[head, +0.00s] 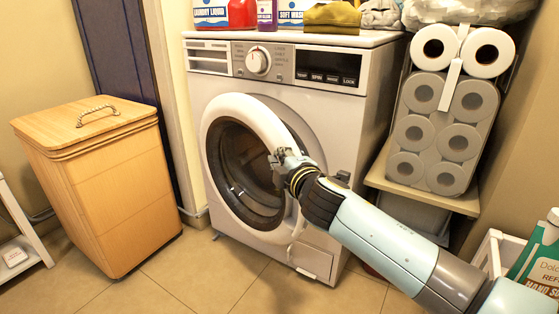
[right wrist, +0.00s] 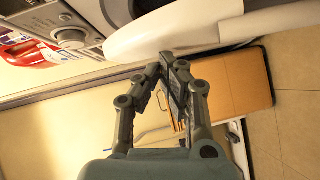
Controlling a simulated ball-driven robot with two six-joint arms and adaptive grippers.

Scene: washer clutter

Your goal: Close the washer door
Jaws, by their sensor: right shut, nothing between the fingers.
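The white washer (head: 325,110) stands in the middle of the head view. Its round door has a thick white rim (head: 262,112) and dark glass (head: 240,165). The door looks ajar, with its right side standing out from the front panel. My right gripper (head: 277,157) is shut and empty, in front of the door's right part. In the right wrist view the fingertips (right wrist: 172,58) are close together just beside the white door rim (right wrist: 185,35); I cannot tell whether they touch it. The gripper and forearm hide part of the door's right edge. My left gripper is not in view.
A wooden hamper (head: 100,185) stands left of the washer. A shelf (head: 425,190) with several paper rolls (head: 440,130) stands close on the right. Detergent boxes (head: 210,12) and folded cloths (head: 332,17) sit on the washer. Tiled floor (head: 205,265) in front is clear.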

